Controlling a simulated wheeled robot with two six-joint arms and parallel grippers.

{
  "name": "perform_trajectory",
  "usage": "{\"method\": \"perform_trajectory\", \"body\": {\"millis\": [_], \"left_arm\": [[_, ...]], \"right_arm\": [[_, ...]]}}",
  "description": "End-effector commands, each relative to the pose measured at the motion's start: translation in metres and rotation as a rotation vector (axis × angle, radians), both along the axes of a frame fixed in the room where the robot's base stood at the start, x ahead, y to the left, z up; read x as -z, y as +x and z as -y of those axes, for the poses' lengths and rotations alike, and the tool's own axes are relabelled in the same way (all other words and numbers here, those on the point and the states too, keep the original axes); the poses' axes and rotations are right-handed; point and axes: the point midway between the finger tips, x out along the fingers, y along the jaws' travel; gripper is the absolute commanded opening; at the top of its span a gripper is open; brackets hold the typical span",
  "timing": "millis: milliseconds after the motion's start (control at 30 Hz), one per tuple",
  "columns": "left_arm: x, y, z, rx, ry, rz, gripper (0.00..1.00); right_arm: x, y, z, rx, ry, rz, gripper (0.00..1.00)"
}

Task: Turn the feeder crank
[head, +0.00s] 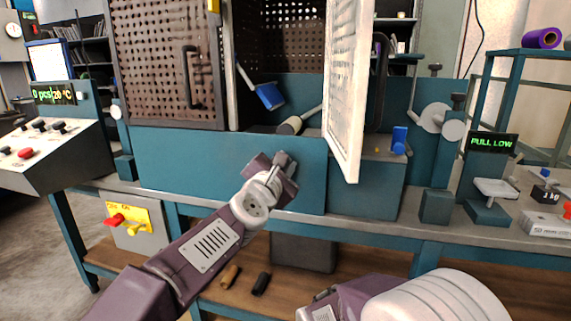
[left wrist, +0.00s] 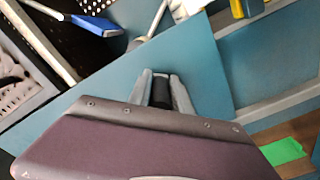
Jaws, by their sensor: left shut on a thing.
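My left gripper (head: 286,165) reaches up to the blue front panel of the machine. In the left wrist view its grey fingers (left wrist: 162,88) are shut around a short dark cylindrical grip (left wrist: 161,92) in front of the blue panel. This grip looks like the feeder crank's handle, but the crank's arm and hub are hidden behind my gripper, so I cannot tell how it is turned. In the head view the grip is hidden by my gripper. My right arm shows at the bottom, and its gripper is not in view.
A "PULL LOW" display (head: 492,142) stands at the right. The shelf below holds loose pieces.

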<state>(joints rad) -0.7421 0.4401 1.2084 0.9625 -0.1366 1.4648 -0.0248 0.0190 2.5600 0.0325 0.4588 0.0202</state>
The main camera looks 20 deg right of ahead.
Motion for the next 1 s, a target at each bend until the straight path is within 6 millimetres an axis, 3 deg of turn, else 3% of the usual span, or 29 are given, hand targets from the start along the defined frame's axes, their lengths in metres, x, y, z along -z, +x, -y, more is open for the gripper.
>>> {"method": "perform_trajectory", "body": {"millis": [33, 67, 100, 133, 533, 767, 1000], "left_arm": [[-0.002, 0.003, -0.004, -0.012, 0.000, 0.007, 0.00], [-0.002, 0.003, -0.004, -0.012, 0.000, 0.007, 0.28], [-0.001, 0.003, -0.004, -0.012, 0.000, 0.006, 0.39], [-0.001, 0.003, -0.004, -0.011, 0.001, 0.006, 0.43], [0.001, -0.005, -0.006, -0.004, 0.000, 0.003, 0.43], [0.003, -0.039, -0.031, -0.006, -0.001, 0.004, 0.43], [0.000, -0.067, -0.052, -0.007, 0.001, 0.004, 0.43]], "right_arm": [[0.000, 0.000, 0.000, 0.000, 0.000, 0.000, 0.00], [0.000, 0.000, 0.000, 0.000, 0.000, 0.000, 0.00], [0.000, 0.000, 0.000, 0.000, 0.000, 0.000, 0.00], [0.000, 0.000, 0.000, 0.000, 0.000, 0.000, 0.00], [0.006, 0.000, 0.000, 0.000, 0.000, 0.000, 0.00], [0.025, 0.000, 0.000, 0.000, 0.000, 0.000, 0.00], [0.028, 0.000, 0.000, 0.000, 0.000, 0.000, 0.00]]}}
